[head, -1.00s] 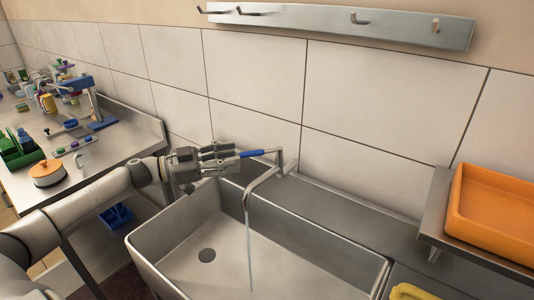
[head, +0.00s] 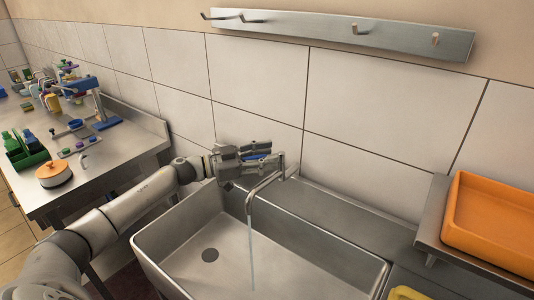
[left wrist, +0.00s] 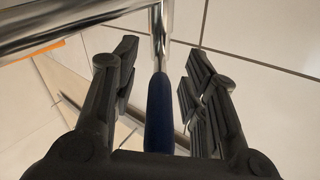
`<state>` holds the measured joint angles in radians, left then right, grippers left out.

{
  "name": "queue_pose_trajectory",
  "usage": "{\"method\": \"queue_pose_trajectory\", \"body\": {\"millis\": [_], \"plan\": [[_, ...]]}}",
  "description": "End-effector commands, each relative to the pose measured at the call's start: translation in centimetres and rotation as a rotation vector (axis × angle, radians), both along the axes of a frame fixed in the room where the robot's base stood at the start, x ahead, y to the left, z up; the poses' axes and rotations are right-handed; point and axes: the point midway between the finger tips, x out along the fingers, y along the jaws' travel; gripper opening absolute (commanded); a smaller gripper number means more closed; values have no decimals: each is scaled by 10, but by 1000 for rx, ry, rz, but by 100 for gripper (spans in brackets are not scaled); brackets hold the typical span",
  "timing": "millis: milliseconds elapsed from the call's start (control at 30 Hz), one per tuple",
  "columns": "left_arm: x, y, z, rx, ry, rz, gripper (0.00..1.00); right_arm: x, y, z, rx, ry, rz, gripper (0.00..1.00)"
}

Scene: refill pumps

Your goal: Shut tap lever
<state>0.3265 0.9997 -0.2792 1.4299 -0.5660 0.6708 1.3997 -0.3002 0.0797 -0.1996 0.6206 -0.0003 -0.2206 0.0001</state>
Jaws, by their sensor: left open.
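The tap lever has a blue grip (head: 257,156), partly hidden by my left gripper (head: 277,166) in the head view. In the left wrist view, the blue lever (left wrist: 159,115) runs between the two fingers of my left gripper (left wrist: 160,62), with a gap on each side. The fingers are open. The steel tap (head: 263,184) stands at the back of the sink, its spout bent over the basin. A thin stream of water (head: 251,240) falls from it. The tap's metal pipe (left wrist: 75,32) crosses the top of the left wrist view. My right gripper is not in view.
The steel sink (head: 190,245) lies below my left arm. A tiled wall (head: 350,100) stands close behind the tap, with a hook rail (head: 330,32) above. An orange tray (head: 495,225) sits on a shelf at right. A counter (head: 110,170) with several items is at left.

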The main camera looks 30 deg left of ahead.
Motion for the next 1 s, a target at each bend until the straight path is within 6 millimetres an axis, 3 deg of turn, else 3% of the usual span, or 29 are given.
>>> {"method": "queue_pose_trajectory", "body": {"millis": [367, 700, 1000], "plan": [[4, -3, 0, 0, 0, 0, 41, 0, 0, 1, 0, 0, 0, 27], [4, -3, 0, 0, 0, 0, 0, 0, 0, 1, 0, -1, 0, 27], [3, -3, 0, 0, 0, -2, 0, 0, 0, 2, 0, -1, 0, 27]]}}
